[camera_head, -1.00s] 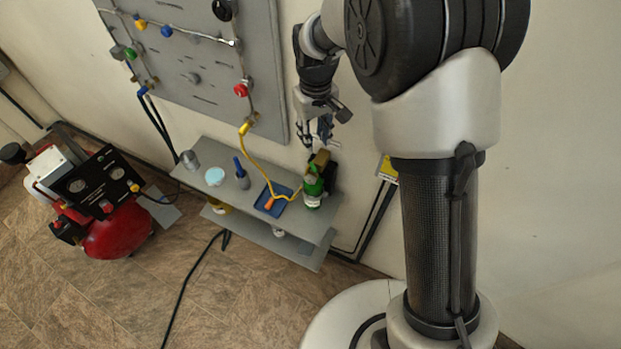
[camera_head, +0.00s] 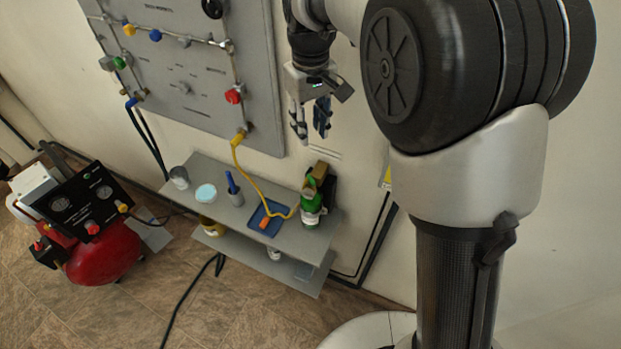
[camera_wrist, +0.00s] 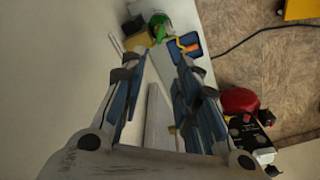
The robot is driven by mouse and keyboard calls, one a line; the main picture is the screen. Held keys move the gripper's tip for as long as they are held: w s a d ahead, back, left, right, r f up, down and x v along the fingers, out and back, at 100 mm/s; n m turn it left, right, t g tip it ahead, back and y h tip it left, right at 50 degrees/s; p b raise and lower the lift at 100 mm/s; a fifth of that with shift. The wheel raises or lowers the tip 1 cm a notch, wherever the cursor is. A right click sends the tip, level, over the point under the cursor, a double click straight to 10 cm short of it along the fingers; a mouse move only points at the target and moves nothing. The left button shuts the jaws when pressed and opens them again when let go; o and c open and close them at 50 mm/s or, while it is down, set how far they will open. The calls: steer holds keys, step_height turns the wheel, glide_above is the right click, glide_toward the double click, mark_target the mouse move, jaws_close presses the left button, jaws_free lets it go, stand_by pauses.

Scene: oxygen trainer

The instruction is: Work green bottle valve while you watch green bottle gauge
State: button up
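The green bottle (camera_head: 311,203) stands upright at the right end of the upper grey shelf. Its top carries a brass-coloured part (camera_head: 319,171); the valve and gauge are too small to tell apart here. In the wrist view the green bottle (camera_wrist: 160,21) is at the top, beyond my fingertips, with a yellow part (camera_wrist: 137,41) beside it. My gripper (camera_head: 311,137) hangs above the bottle, pointing down, apart from it. In the wrist view my gripper (camera_wrist: 165,54) has its two fingers spread with nothing between them.
A blue tray (camera_head: 268,217), a blue-topped item (camera_head: 234,190) and a light-blue-topped jar (camera_head: 205,195) stand on the shelf (camera_head: 185,202). A red compressor (camera_head: 105,255) is on the floor at left.

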mark_target(310, 178)
step_height(310, 178, down, 16)
steer(key=b, duration=0.3)
steer(key=shift+f, duration=0.2)
jaws_close()
stand_by(0.3)
